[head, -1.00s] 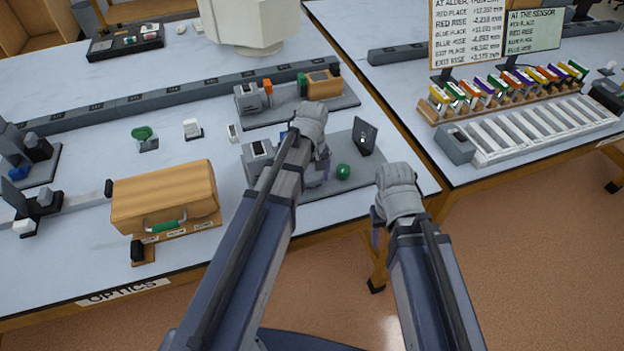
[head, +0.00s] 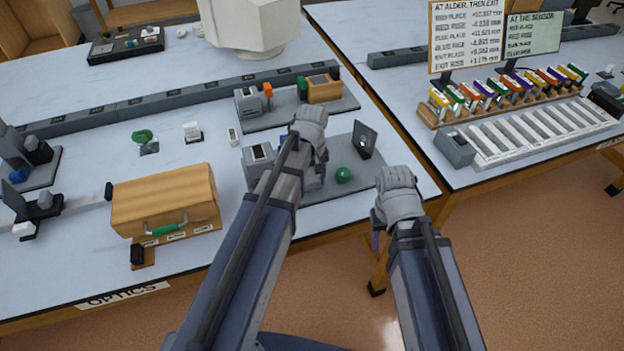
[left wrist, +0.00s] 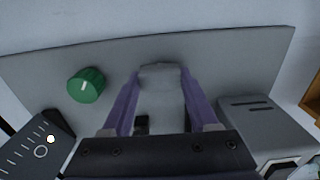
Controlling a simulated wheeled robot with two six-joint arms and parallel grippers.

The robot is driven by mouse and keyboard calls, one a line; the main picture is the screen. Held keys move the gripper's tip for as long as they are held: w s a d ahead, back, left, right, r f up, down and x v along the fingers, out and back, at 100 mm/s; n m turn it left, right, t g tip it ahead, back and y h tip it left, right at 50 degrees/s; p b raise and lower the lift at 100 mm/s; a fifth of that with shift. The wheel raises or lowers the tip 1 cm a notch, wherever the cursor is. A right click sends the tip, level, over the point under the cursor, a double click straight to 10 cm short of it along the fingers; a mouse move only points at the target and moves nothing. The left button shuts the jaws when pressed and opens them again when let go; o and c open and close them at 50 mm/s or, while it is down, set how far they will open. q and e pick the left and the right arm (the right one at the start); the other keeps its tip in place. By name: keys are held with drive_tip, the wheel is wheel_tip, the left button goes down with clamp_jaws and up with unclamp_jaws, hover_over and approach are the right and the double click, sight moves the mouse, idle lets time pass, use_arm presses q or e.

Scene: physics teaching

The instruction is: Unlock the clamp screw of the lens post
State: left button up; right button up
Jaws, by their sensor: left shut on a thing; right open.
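My left gripper (head: 316,184) is over a grey base plate (head: 385,184), between a grey box with a dark top (head: 259,160) and a green knob (head: 343,175). In the left wrist view its purple fingers (left wrist: 160,100) are shut on a pale grey piece (left wrist: 160,78). I cannot tell whether this piece is the lens post's clamp screw; the gripper hides much of it. The green knob (left wrist: 86,85) with a white mark stands apart from the fingers. A dark upright plate (head: 365,139) with a pale spot stands behind it. My right gripper (head: 376,232) is open and empty near the table's front edge.
A second base plate (head: 285,116) with an orange knob lies behind. A long grey rail (head: 150,104) crosses the table. A wooden case (head: 165,197) stands at left. A second table at right holds a colourful rack (head: 510,92) and signs (head: 467,35).

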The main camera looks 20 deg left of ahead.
use_arm(q)
drive_tip(key=m, duration=0.8)
drive_tip(key=shift+m, duration=0.4)
drive_tip(key=m, duration=0.9)
idle(0.6)
drive_tip(key=o, duration=1.4)
drive_tip(key=shift+r, duration=0.15)
